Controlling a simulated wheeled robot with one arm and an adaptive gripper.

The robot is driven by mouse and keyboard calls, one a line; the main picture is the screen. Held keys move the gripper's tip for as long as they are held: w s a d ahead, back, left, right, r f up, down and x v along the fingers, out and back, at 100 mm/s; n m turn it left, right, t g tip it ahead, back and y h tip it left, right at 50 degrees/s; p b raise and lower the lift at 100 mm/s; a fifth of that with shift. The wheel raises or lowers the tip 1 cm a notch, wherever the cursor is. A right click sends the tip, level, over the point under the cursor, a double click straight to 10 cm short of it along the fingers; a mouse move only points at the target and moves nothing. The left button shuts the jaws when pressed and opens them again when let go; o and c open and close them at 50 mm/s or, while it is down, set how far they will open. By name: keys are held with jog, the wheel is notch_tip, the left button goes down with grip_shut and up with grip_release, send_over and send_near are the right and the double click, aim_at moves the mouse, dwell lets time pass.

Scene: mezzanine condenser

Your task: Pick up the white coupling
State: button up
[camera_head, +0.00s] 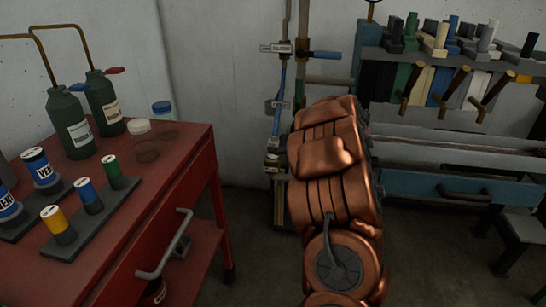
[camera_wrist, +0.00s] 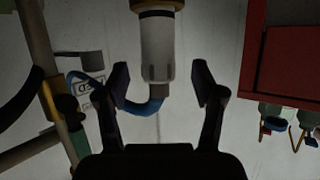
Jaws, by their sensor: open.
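The white coupling (camera_wrist: 157,48) shows in the wrist view as a pale cylinder with a dark band and a yellowish collar at the top edge. A short grey stub and a curved blue hose (camera_wrist: 145,107) are at its lower end. My gripper (camera_wrist: 160,80) is open, with one finger on each side of the coupling's lower part. Gaps show between both fingers and the coupling. I cannot tell how far the coupling is in depth. In the head view my copper arm hides the gripper, and I cannot make out the coupling there.
A red cart (camera_head: 150,215) with bottles, jars and coloured cylinders stands at the left. Vertical pipes with a blue section (camera_head: 281,90) and tags run up the wall beside my arm. A rack with brass-coloured handles (camera_head: 412,85) and a blue drawer (camera_head: 440,187) are at the right.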

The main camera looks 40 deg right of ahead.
jog(key=x, duration=0.3)
jog(key=shift+w+f+b, duration=0.25)
jog(key=shift+f+b, duration=0.1)
jog(key=shift+b, duration=0.05)
jog(key=shift+w+d, duration=0.1)
jog(key=shift+w, duration=0.2)
jog(key=shift+c, duration=0.4)
grip_shut()
